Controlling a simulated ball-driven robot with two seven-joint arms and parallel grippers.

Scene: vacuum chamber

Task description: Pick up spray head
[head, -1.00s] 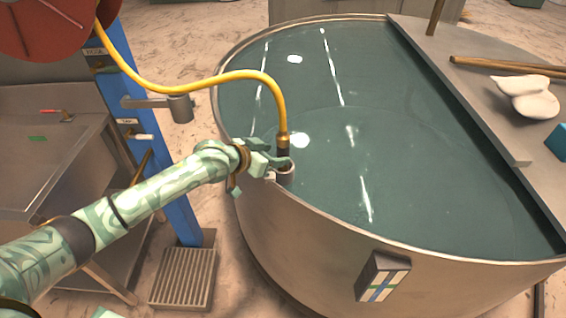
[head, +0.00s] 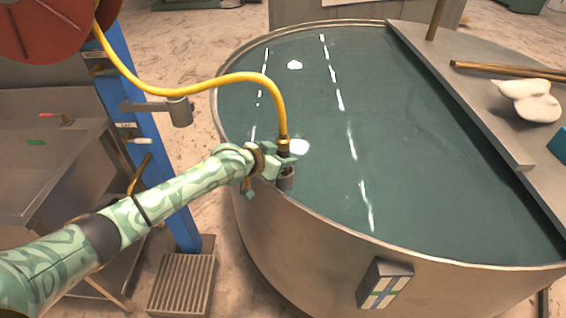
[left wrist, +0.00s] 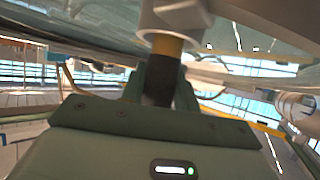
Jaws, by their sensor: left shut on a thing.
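The spray head (head: 283,149) is a dark cylinder with a brass collar at the end of a yellow hose (head: 240,76). It stands upright above a small grey cup-like holder (head: 287,180) at the tank's near left rim. My left gripper (head: 280,163) is shut around its dark body, and the fingers hide part of it. In the left wrist view the dark body (left wrist: 160,84) is between my green fingers, with a yellow band and a pale ring (left wrist: 174,16) beyond. I cannot tell whether its lower end is inside the holder. My right gripper is not in view.
The round tank (head: 300,225) of dark water fills the middle. A grey ledge (head: 470,110) with a rod and white object crosses its right side. A blue post (head: 170,180) with a bracket (head: 180,110), a red reel (head: 50,25) and a metal bench (head: 45,160) are left.

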